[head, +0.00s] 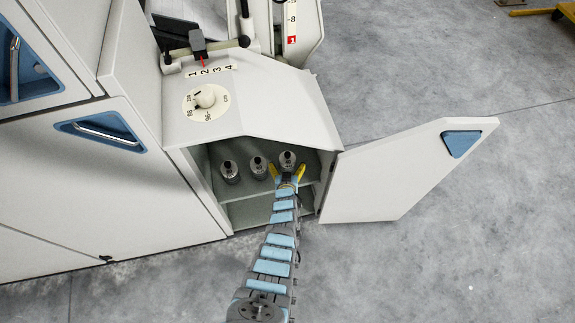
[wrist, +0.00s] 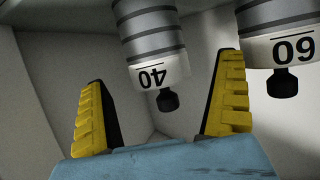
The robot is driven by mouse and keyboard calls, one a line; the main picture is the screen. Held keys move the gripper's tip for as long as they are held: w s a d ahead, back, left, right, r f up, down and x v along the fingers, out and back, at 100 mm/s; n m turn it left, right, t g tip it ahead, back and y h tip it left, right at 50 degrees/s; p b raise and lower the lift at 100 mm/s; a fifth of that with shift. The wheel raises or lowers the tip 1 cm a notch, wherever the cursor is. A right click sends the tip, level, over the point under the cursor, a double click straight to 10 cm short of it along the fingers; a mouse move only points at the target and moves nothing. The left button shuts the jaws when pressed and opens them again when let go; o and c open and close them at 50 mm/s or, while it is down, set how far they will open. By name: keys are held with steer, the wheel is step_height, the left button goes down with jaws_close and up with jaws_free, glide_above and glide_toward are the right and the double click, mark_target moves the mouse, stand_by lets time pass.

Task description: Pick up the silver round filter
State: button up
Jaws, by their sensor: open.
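Three silver round filters stand in a row on the cabinet shelf in the head view: a left one (head: 230,172), a middle one (head: 258,167) and a right one (head: 287,159). My gripper (head: 287,174) is open, its yellow fingers at the right filter. In the wrist view, a ribbed silver filter with a white band marked 40 (wrist: 152,40) and a black knob shows between and beyond the open fingers of my gripper (wrist: 163,80), with gaps on both sides. A second filter (wrist: 280,40), its marking apparently 60, is beside the right finger and partly cut off.
The shelf is inside an open grey cabinet (head: 255,122), with side walls close around it. Its door (head: 400,175) is swung open to the right. A dial (head: 205,98) sits on the sloped top.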

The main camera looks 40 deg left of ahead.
mark_target(287, 161)
steer(key=shift+w+a+f+b, duration=0.7)
steer(key=shift+w+f+b, duration=0.25)
steer(key=shift+b, duration=0.3)
steer(key=shift+w+a+b, duration=0.45)
steer(key=shift+w, duration=0.05)
steer(key=shift+s, duration=0.1)
steer(key=c, duration=1.3)
steer(key=shift+r, duration=0.1)
steer(key=shift+c, duration=0.2)
